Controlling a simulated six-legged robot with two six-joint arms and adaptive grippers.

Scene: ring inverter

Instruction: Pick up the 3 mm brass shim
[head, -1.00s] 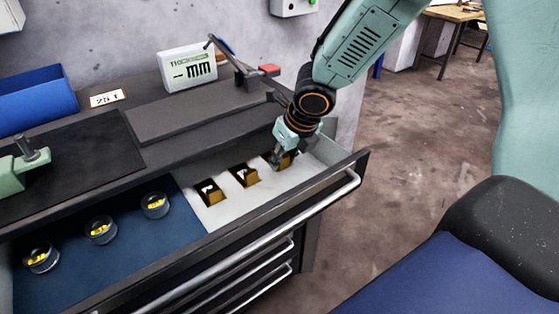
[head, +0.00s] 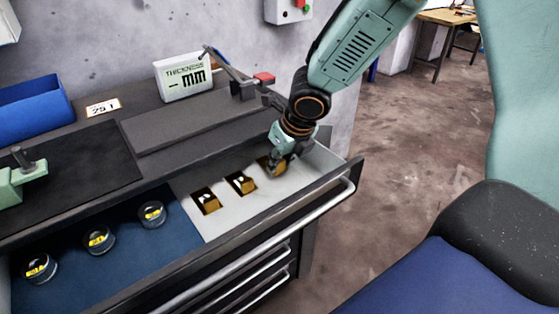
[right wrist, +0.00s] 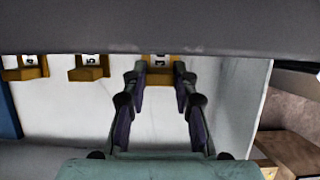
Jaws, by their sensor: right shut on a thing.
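Three brass shims with white labels sit in a row on the white floor of the open drawer. The left one (head: 205,201) and the middle one (head: 240,183) stand free. My right gripper (head: 277,168) points down at the right-hand one (head: 266,164) and is shut on it, partly hiding it. In the right wrist view, the gripper fingers (right wrist: 160,88) stand either side of this brass shim (right wrist: 160,75). My left gripper is not in view.
The open drawer (head: 292,220) also has a blue section with several round, yellow-marked containers, one of them here (head: 152,214). A thickness display (head: 183,77) stands on the bench behind, beside a small arm with a red block (head: 264,78). A blue bin (head: 35,107) is at left.

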